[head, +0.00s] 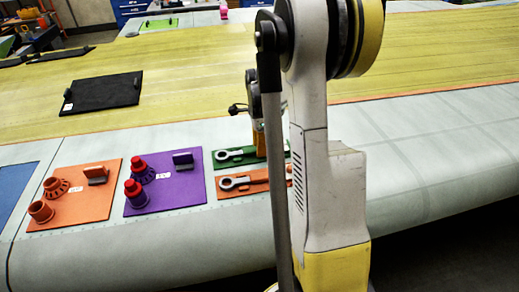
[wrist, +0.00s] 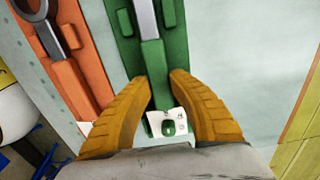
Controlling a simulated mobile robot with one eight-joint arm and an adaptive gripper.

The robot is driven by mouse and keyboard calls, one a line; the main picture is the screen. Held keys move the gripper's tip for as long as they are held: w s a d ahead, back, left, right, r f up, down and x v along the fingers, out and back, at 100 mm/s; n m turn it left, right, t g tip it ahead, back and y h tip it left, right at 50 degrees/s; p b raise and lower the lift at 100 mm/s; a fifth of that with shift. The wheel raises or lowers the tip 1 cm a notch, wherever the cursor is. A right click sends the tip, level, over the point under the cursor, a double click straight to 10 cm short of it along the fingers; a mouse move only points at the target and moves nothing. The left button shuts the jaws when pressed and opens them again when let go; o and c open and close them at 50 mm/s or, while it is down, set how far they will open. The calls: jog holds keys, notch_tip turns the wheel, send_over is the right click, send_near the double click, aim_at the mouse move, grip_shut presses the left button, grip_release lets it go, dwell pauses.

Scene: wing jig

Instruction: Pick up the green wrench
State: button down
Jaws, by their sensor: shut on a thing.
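The green wrench (wrist: 158,75) has a grey shaft and a green handle and lies along a narrow green board (wrist: 177,45) in the wrist view. In the head view the wrench's pale ring end (head: 222,156) shows at the left of the green board (head: 246,161). My gripper (wrist: 160,78) has its two yellow fingers on either side of the green handle and is shut on it. In the head view my arm hides part of the gripper and the right end of the board.
An orange board (head: 226,192) with another wrench (head: 232,183) lies just in front. A purple board (head: 192,188) and a larger orange board (head: 95,206) with red and orange parts lie to the left. A black panel (head: 105,92) lies farther back. The pale wing surface at right is clear.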

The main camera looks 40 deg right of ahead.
jog(key=shift+r, duration=0.5)
notch_tip(320, 180, up, 3)
jog(key=shift+p, duration=0.45)
jog(key=s+d+r+p, duration=0.1)
jog(key=s+d+r, duration=0.1)
jog(key=s+r, duration=0.5)
jog(key=s, duration=0.4)
jog(key=shift+s+d+p, duration=0.15)
jog(key=shift+s+p, duration=0.05)
jog(key=shift+p, duration=0.1)
jog(key=shift+f, duration=0.1)
